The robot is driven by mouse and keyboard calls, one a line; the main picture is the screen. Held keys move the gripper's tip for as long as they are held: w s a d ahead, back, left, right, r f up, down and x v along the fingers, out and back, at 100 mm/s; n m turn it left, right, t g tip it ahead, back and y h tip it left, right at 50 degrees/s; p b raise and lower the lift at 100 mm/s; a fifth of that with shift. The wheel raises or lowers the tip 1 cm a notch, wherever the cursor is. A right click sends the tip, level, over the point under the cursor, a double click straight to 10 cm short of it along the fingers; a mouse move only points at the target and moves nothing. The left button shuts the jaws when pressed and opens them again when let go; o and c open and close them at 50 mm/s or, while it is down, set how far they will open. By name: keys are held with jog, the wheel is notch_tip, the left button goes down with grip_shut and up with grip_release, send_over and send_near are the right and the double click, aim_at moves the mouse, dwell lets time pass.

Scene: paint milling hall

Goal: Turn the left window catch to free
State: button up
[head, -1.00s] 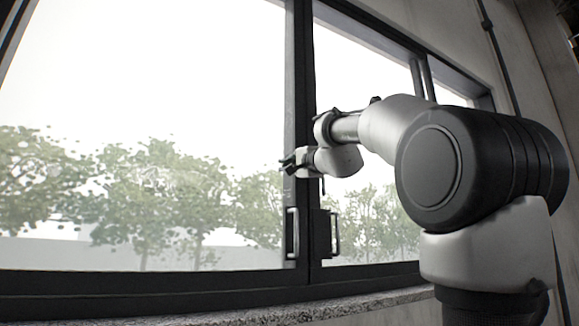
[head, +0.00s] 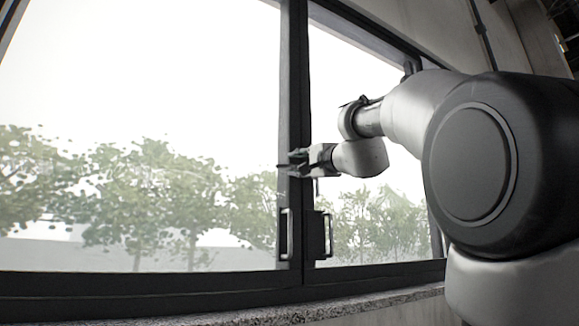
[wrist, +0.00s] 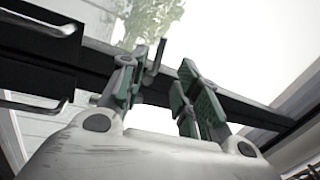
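The window catch shows in the wrist view as a thin dark lever (wrist: 155,60) standing up from the dark window post, close beside the left finger. Whether the finger touches it I cannot tell. My gripper (wrist: 163,88) has its two green-padded fingers apart, one on each side of a stretch of the post, with nothing clearly gripped. In the head view my gripper (head: 294,163) is at the upright post (head: 293,105) between the panes, above the pull handles. The catch is too small to make out there.
Two pull handles, the left (head: 286,235) and the right (head: 328,235), sit low on the post; they also show at the left of the wrist view. A stone sill (head: 330,307) runs below. Trees stand outside the glass.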

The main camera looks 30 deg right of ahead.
jog(key=shift+v, duration=1.65)
